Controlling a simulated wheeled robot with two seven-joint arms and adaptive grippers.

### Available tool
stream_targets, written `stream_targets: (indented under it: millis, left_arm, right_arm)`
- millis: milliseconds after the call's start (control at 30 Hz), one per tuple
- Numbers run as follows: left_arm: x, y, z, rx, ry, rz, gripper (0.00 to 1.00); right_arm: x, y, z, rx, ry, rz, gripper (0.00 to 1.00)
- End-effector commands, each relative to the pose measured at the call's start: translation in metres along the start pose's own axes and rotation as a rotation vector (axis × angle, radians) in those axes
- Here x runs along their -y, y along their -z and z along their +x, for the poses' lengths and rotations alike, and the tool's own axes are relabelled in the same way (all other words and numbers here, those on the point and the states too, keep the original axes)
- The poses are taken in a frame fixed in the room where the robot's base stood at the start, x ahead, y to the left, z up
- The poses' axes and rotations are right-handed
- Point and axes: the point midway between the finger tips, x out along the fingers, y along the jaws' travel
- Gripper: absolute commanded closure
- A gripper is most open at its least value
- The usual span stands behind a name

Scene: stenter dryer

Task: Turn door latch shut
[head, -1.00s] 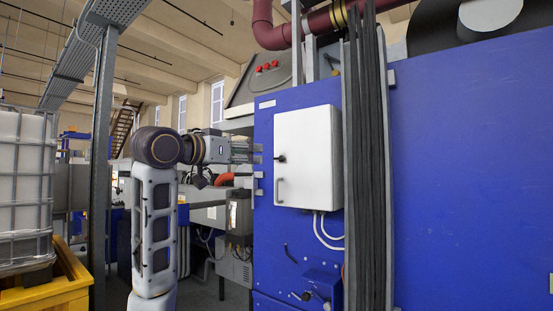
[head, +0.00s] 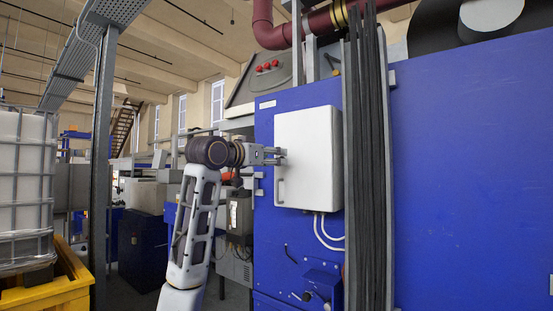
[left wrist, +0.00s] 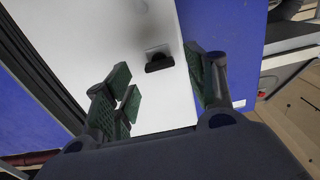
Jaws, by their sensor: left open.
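The white cabinet door (head: 312,165) is flat against its box on the blue machine panel. In the left wrist view the green-padded fingers of this gripper (left wrist: 160,84) are open, with the latch between and just beyond the tips. I cannot tell whether they touch it. My right gripper is not in view.
Thick dark cables (head: 367,170) run down just right of the cabinet. A blue panel (head: 465,180) fills the right side. A caged white tank (head: 25,180) stands at far left.

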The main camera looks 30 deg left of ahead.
Motion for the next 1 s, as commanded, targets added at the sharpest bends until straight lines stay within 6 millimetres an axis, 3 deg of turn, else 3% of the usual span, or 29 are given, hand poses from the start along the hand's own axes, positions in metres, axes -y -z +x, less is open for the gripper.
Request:
stream_targets:
  millis: [300,667,1000]
  left_arm:
    - [0.000,0.001,0.025,-0.001,0.000,0.000,0.45]
    - [0.000,0.000,0.028,0.000,0.000,0.000,0.45]
    - [0.000,0.000,0.028,0.000,0.000,0.000,0.86]
  right_arm:
    - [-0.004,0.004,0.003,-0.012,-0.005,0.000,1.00]
    - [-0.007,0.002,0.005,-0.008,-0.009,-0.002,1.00]
    - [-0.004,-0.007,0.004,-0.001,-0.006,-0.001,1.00]
